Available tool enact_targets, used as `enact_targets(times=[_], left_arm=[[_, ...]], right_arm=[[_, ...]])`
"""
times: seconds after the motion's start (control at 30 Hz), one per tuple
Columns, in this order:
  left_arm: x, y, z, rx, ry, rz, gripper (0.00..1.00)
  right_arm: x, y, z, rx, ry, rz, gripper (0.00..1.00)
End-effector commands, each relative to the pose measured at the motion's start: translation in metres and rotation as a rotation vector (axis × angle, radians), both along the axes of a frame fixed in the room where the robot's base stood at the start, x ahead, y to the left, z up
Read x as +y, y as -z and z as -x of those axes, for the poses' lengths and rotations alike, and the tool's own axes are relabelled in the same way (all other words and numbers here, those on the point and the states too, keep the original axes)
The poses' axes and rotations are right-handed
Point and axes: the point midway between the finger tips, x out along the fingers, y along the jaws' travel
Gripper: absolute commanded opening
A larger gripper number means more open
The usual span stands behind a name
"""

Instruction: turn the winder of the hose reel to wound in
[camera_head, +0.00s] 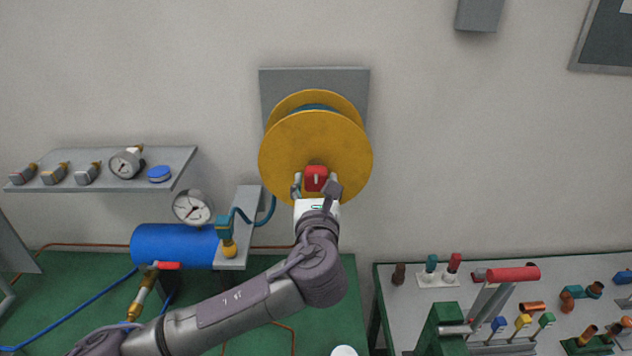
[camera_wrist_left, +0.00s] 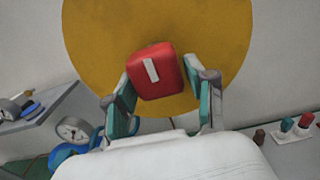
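The hose reel (camera_head: 290,150) is a yellow round drum with dark blue hose behind its front disc, mounted on a grey wall plate. The disc fills the top of the left wrist view (camera_wrist_left: 95,45). Its winder (camera_head: 316,178) is a red block low on the disc; it also shows in the left wrist view (camera_wrist_left: 163,84) with a pale stripe, slightly tilted. My left gripper (camera_head: 317,188) reaches up from below, with one finger on each side of the winder. My right gripper is out of view.
A shelf (camera_head: 175,162) with fittings and a gauge is on the left wall. Below it are a blue cylinder (camera_head: 165,246) and a round gauge (camera_head: 192,207). At right, a grey table (camera_head: 410,300) holds fittings and a red-handled lever (camera_head: 512,275).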

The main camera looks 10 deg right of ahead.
Motion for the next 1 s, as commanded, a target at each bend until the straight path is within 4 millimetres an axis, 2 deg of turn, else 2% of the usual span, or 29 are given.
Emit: enact_targets(times=[0.33,0.47,0.57,0.8,1.0], left_arm=[[0.000,-0.004,0.000,-0.006,0.000,0.005,0.71],[0.001,-0.004,0.008,-0.007,0.002,0.007,0.71],[0.004,-0.003,0.023,-0.006,0.003,0.007,0.71],[0.014,-0.003,0.074,-0.004,0.004,0.006,0.71],[0.021,-0.003,0.105,-0.005,0.002,0.004,0.71]], right_arm=[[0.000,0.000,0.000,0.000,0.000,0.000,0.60],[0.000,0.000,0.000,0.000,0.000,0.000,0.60],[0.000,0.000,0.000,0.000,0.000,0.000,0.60],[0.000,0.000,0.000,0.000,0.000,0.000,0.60],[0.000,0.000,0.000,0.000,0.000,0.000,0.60]])
